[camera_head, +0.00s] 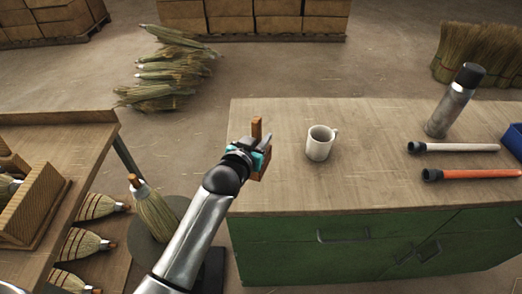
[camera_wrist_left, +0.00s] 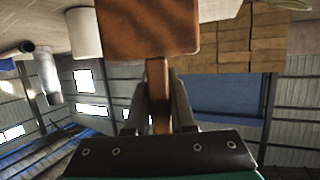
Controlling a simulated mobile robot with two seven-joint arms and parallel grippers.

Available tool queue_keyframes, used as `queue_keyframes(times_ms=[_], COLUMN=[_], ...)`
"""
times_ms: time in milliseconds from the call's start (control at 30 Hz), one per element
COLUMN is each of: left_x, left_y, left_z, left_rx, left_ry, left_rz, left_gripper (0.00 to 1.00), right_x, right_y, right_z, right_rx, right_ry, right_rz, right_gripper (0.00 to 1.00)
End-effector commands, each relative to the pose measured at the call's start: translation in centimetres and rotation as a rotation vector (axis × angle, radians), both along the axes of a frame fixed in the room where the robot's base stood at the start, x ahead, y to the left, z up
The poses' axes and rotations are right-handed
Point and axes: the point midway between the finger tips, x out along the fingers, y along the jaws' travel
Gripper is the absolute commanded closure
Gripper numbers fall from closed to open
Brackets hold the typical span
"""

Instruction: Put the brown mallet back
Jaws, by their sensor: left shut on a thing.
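The brown mallet (camera_head: 257,128) is in my left gripper (camera_head: 262,152), near the left end of the green workbench (camera_head: 290,195). In the head view its handle end sticks up above the gripper, and a reddish-brown part shows below the fingers. Whether the mallet touches the bench top cannot be told. In the left wrist view, the mallet's wide wooden head (camera_wrist_left: 148,28) is at the top, and the left gripper's fingers (camera_wrist_left: 157,100) are shut on its narrow handle. My right gripper is not in view.
A white mug (camera_head: 319,143) stands right of the gripper. A steel flask (camera_head: 453,100), a white-handled tool (camera_head: 455,148), an orange-handled tool (camera_head: 470,174) and a blue bin (camera_head: 515,140) are farther right. A wooden table (camera_head: 75,132) with brooms stands left.

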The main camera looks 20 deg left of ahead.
Motion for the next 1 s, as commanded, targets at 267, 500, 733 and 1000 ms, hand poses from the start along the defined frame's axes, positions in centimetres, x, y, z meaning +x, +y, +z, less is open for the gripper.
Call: queue_keyframes(times_ms=[267,500,733,1000], left_x=[0.0,0.0,0.0,-0.1], left_y=[0.0,0.0,0.0,0.0], left_z=[-3.8,-3.9,-4.4,-4.3], left_rx=[0.000,0.000,0.000,0.000], left_ry=[0.000,-0.002,0.002,0.002], left_rz=[-0.001,0.000,0.000,0.000], left_gripper=[1.00,1.00,0.73,0.48], right_x=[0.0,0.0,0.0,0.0], right_y=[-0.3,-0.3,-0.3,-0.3], right_z=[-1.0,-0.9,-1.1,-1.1], right_rx=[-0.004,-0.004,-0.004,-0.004], right_ry=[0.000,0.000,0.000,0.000], right_rz=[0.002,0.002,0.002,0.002], right_gripper=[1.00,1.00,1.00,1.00])
